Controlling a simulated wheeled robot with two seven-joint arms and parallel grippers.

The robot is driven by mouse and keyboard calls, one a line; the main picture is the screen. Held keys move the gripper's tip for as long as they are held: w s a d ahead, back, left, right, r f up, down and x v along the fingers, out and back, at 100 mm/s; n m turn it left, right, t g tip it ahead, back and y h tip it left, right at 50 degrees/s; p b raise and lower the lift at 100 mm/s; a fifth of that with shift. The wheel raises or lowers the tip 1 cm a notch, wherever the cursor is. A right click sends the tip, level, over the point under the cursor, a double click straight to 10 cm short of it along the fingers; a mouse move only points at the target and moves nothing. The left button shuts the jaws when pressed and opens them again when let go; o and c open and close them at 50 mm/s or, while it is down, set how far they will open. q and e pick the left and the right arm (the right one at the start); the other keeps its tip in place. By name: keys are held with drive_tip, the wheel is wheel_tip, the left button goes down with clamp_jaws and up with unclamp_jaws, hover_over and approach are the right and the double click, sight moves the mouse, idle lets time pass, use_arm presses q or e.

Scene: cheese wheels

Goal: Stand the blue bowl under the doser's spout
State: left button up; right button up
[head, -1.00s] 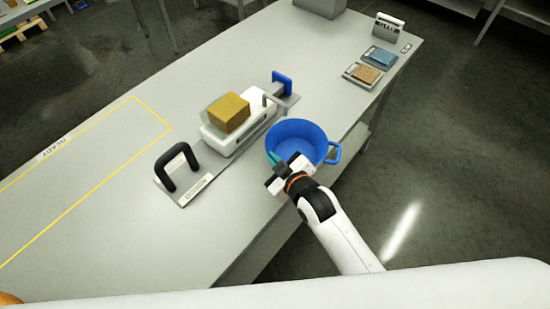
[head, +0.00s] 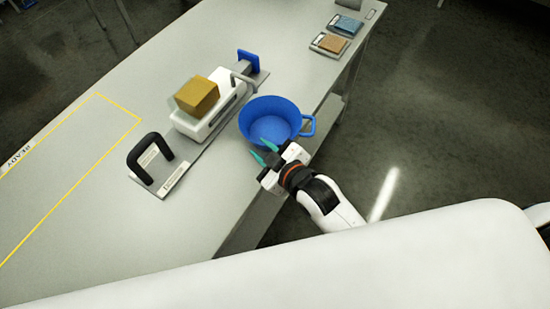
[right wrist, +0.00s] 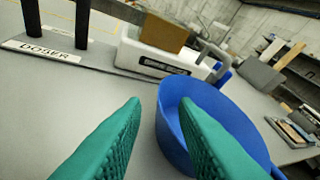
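The blue bowl (head: 268,106) stands upright on the table near its front edge, its loop handle (head: 309,126) to the right. It also shows in the right wrist view (right wrist: 215,120). My right gripper (head: 264,152) is open at the bowl's near side, teal fingers apart. In the right wrist view (right wrist: 160,105) one finger overlaps the bowl and the other is left of it; I cannot tell whether they touch or straddle the wall. The white doser (head: 205,118) carries a yellow block (head: 197,95). Its grey bent spout (head: 243,80) is just behind and left of the bowl. My left gripper is out of view.
A black handle (head: 149,160) stands on the doser's plate, beside its label. A blue plate (head: 248,61) is at the doser's far end. Two small trays (head: 330,43) lie at the far right. A yellow-lined area (head: 97,94) at left is empty.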

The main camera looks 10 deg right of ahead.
drive_tip(key=s+d+f+m+g+h, duration=0.3)
drive_tip(key=s+d+m+g, duration=0.15)
drive_tip(key=s+d, duration=0.35)
drive_tip(key=s+d+f+m+g+h, duration=0.2)
drive_tip(key=s+d+f+m+g, duration=0.25)
drive_tip(key=s, duration=0.45)
wheel_tip(320, 180, down, 23)
drive_tip(key=s+d+n+g+b, duration=0.1)
drive_tip(key=s+d+f+g, duration=0.1)
drive_tip(key=s+d+f, duration=0.2)
drive_tip(key=s+f, duration=1.3)
drive_tip(key=shift+f+h+b, duration=0.3)
drive_tip(key=shift+f+b, duration=0.15)
drive_tip(key=shift+f, duration=0.35)
drive_tip(key=shift+s+d+f, duration=0.1)
drive_tip(key=shift+s+d, duration=0.1)
drive_tip(key=shift+s, duration=0.25)
drive_tip(key=shift+c, duration=1.4)
drive_tip(key=shift+s, duration=0.1)
clamp_jaws()
drive_tip(key=shift+n, duration=0.3)
